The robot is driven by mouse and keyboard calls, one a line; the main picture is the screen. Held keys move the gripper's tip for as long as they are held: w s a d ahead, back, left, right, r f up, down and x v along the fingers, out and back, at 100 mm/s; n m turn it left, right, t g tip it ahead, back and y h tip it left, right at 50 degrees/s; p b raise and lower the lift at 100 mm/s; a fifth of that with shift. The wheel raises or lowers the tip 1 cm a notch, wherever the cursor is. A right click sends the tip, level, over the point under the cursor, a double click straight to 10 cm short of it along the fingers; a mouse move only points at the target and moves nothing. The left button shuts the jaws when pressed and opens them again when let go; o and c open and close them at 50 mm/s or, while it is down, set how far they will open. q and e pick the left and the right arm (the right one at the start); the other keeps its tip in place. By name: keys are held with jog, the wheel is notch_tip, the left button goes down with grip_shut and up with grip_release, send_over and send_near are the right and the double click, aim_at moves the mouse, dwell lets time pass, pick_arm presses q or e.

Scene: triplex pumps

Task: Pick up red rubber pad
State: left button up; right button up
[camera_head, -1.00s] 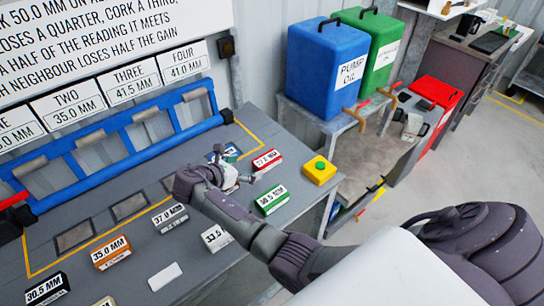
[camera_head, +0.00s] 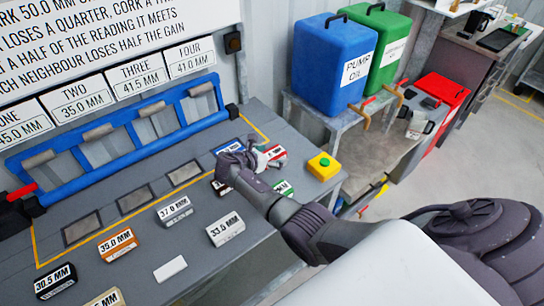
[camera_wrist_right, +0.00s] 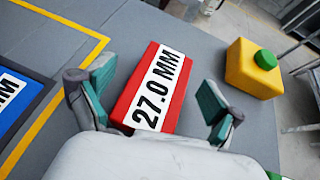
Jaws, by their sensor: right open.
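The red rubber pad (camera_head: 275,153) lies flat at the back right of the grey bench, with a white label reading 27.0 MM. In the right wrist view the same red pad (camera_wrist_right: 151,88) lies ahead between the two fingers. My right gripper (camera_head: 255,160) hangs over this end of the bench and partly hides the red pad in the head view. Its teal-lined fingers (camera_wrist_right: 157,88) are spread wide, one on each side of the pad, with visible gaps and nothing held. My left gripper is not in view.
A blue pad (camera_head: 229,146) lies left of the red one, and a green pad (camera_head: 284,187) lies nearer. A yellow box with a green button (camera_head: 323,167) stands to the right. Other labelled pads, such as the 33.5 MM one (camera_head: 226,229), lie in front.

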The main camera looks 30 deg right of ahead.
jog(key=shift+a, duration=0.1)
jog(key=c, duration=1.4)
jog(key=shift+r, duration=0.1)
jog(key=shift+c, duration=0.2)
